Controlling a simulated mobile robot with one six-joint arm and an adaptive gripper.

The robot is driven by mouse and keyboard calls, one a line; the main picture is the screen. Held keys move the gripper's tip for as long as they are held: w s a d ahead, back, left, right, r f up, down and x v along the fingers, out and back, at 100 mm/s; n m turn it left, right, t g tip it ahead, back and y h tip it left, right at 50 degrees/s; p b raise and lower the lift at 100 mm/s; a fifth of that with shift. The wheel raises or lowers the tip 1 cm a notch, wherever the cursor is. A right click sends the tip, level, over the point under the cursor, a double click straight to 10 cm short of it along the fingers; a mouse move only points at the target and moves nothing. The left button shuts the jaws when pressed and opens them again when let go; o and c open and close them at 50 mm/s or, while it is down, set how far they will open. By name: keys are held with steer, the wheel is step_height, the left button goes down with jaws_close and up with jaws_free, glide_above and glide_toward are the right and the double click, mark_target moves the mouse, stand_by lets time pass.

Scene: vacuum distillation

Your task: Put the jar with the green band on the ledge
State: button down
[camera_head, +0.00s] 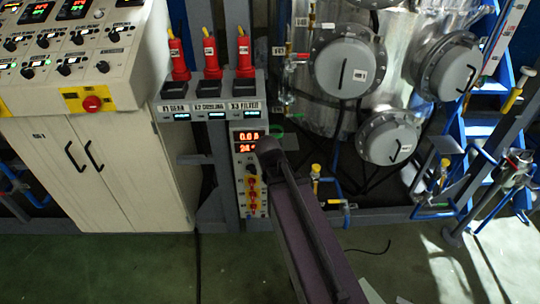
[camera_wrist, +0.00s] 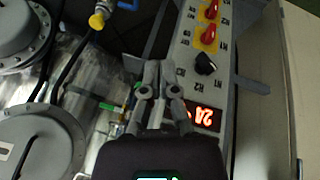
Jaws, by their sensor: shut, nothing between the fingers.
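I cannot make out a jar with a green band in either view. My gripper (camera_wrist: 158,75) shows in the wrist view with its fingers together and nothing held. It is in front of the grey control strip (camera_wrist: 205,65), near the red number display. In the head view my arm reaches up to this strip (camera_head: 252,200), and its end hides part of it; the fingers cannot be made out there. A small grey ledge (camera_head: 195,159) juts out left of the strip, and a similar grey piece shows in the wrist view (camera_wrist: 252,85). Which ledge is meant is unclear.
Three red-topped units (camera_head: 210,58) stand on a labelled panel above the strip. A white cabinet (camera_head: 130,185) is at left. A metal vessel (camera_head: 320,110) with round grey covers, pipes and valves is at right. Green floor (camera_head: 120,270) lies open in front.

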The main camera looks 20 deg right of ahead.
steer(key=w+d+f+n+t+h+b, duration=0.25)
steer(key=w+d+t+b, duration=0.3)
steer(key=w+b, duration=0.3)
steer(key=w+d+f+n+t+h+b, duration=0.1)
steer(key=w+d+f+n+t+b, duration=0.3)
steer(key=w+d+b, duration=0.4)
steer(key=w+a+f+n+t+y+b, duration=0.1)
steer(key=a+f+n+t+y+b, duration=0.1)
steer(key=f+n+y+b, duration=0.3)
steer(key=w+a+f+n+t+y+b, duration=0.1)
steer(key=f+n+y+b, duration=0.3)
steer(key=n+b, duration=0.5)
steer(key=shift+w+a+f+t+y+b, duration=0.3)
steer(key=shift+a+f+t+y+b, duration=0.1)
steer(key=shift+t+y+b, duration=0.15)
steer(key=shift+w, duration=0.15)
steer(key=w+a, duration=0.1)
steer(key=w, duration=0.8)
steer(key=shift+w+a, duration=0.3)
steer(key=shift+a, duration=0.05)
